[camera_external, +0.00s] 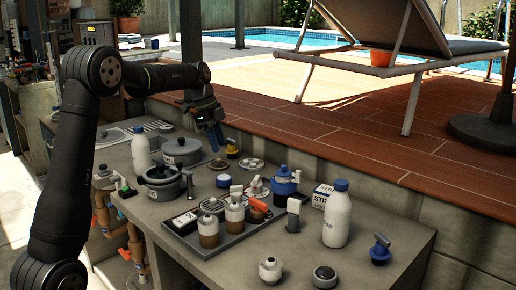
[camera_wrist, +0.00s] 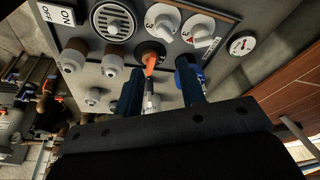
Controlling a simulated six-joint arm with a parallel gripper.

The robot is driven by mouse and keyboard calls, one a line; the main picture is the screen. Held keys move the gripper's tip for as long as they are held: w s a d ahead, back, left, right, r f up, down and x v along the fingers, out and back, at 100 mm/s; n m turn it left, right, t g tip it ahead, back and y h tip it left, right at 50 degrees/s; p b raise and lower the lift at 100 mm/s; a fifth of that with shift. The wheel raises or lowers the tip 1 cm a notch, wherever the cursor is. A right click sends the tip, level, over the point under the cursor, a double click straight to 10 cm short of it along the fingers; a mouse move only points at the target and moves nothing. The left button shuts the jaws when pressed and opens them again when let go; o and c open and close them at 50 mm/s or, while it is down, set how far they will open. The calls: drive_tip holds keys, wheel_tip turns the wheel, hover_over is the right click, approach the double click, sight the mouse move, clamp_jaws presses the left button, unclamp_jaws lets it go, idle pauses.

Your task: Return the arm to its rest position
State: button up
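My arm reaches in from the left in the external view, bent at a high elbow, with its forearm level. My gripper (camera_external: 213,138) hangs over the back of the grey worktop, above and near the dark lidded pot (camera_external: 181,151). In the wrist view my gripper (camera_wrist: 160,75) shows two dark blue fingers spread apart. An orange lever (camera_wrist: 150,61) and a pale grey piece (camera_wrist: 152,102) show in the gap between them, apparently beyond the fingers. I see nothing held.
A control panel (camera_external: 228,243) with knobs and brown-based fittings lies on the worktop (camera_external: 385,215). A white bottle (camera_external: 337,220) stands right of it, another white bottle (camera_external: 141,148) at left. A raised tiled deck (camera_external: 300,115) borders the back. Air above the worktop's right is clear.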

drive_tip(key=shift+s+d+f+m+t+y, duration=0.25)
drive_tip(key=shift+s+d+f+m+y, duration=0.3)
drive_tip(key=shift+d+f+y, duration=0.25)
drive_tip(key=shift+s+d+f+m+t+y, duration=0.25)
drive_tip(key=shift+s+d+f+m+y, duration=0.1)
drive_tip(key=shift+d+f+m+y, duration=0.4)
drive_tip(key=o, duration=1)
drive_tip(key=shift+c, duration=0.2)
drive_tip(key=o, duration=0.3)
drive_tip(key=shift+r, duration=0.2)
drive_tip(key=shift+o, duration=0.7)
drive_tip(key=s+a+r+m, duration=0.1)
drive_tip(key=s+a+r, duration=0.6)
drive_tip(key=r, duration=0.4)
drive_tip(key=shift+s+a+t, duration=0.15)
drive_tip(key=shift+a+t, duration=0.1)
drive_tip(key=shift+t, duration=0.05)
drive_tip(key=s+a+r+m+h, duration=0.1)
drive_tip(key=s+a+r+m, duration=0.1)
drive_tip(key=s+a+r, duration=0.7)
wheel_tip(320, 180, down, 12)
drive_tip(key=d, duration=0.2)
drive_tip(key=shift+s+d+r, duration=0.15)
drive_tip(key=shift+s+r, duration=0.1)
drive_tip(key=shift+s, duration=0.15)
drive_tip(key=shift+r, duration=0.15)
